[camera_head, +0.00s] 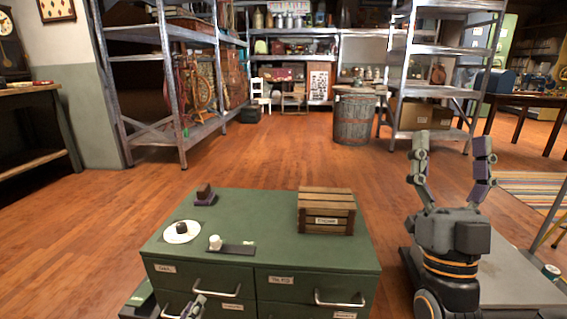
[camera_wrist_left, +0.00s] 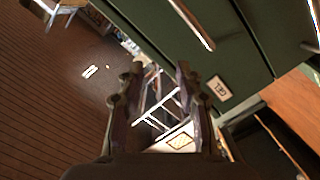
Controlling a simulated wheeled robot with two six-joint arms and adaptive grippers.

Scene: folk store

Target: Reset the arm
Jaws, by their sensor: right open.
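My right gripper (camera_head: 451,145) stands upright at the right of the head view, fingers spread wide, open and empty, beside the cabinet. Only a small part of my left gripper (camera_head: 195,306) shows at the bottom edge of the head view, in front of the cabinet's drawers. In the left wrist view my left gripper (camera_wrist_left: 160,72) has its two fingers apart with nothing between them. The green drawer cabinet (camera_head: 280,259) shows behind it, with a drawer handle (camera_wrist_left: 191,24) and a label (camera_wrist_left: 218,88) close by.
On the cabinet top are a wooden crate (camera_head: 326,204), a white plate (camera_head: 195,236) with a dark lump, a dark tray (camera_head: 238,249) beside a small white item, and a dark block (camera_head: 204,195). Metal shelves, a barrel (camera_head: 354,116) and open wood floor lie beyond.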

